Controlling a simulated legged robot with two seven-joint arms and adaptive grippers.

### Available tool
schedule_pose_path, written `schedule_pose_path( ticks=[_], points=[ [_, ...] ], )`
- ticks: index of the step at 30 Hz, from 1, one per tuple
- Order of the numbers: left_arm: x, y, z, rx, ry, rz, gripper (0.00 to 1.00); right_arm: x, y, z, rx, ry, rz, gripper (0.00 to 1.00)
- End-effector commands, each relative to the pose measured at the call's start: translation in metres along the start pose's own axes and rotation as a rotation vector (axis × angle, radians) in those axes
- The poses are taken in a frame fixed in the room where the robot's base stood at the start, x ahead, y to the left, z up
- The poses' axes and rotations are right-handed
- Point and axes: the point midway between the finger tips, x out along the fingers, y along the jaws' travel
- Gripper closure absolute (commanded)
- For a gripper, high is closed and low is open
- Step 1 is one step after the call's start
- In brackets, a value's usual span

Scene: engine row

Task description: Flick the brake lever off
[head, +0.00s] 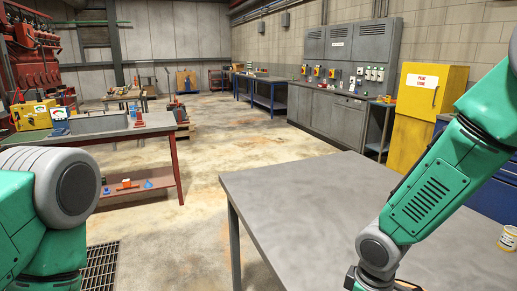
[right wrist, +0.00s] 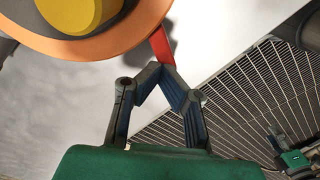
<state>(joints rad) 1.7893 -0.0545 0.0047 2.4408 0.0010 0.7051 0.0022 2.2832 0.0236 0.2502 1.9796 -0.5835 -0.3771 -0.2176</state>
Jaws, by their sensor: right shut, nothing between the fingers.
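In the right wrist view my right gripper (right wrist: 162,70) is shut, its fingertips drawn together with nothing between them. A red bar (right wrist: 161,45), perhaps the brake lever, reaches down from behind an orange ring to the fingertips. It appears to touch them or lie just beyond them; I cannot tell which. The orange ring (right wrist: 125,43) surrounds a yellow disc (right wrist: 80,12). What looks like my left gripper (right wrist: 280,145) shows small at the lower right, its jaw state unclear. In the head view both arms show, but neither gripper's fingers do.
A red-framed bench (head: 155,127) stands at the left. A yellow cabinet (head: 415,115) and grey control cabinets (head: 330,110) line the wall. A floor grating (head: 100,265) lies lower left. The middle floor is clear.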

Motion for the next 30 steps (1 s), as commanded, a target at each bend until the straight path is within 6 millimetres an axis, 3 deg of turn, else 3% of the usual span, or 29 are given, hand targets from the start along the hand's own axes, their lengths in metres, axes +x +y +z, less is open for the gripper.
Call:
schedule_pose_path(
  ticks=[11, 30],
  points=[
    [-0.003, 0.0, 0.0, 0.0, 0.0, 0.0, 0.52, -0.003, -0.001, 0.0, -0.001, 0.0, -0.001, 1.0],
    [-0.066, -0.001, -0.004, 0.0, 0.0, 0.0, 0.52, -0.066, -0.003, 0.007, 0.0, -0.001, 0.001, 1.0]
  ],
)
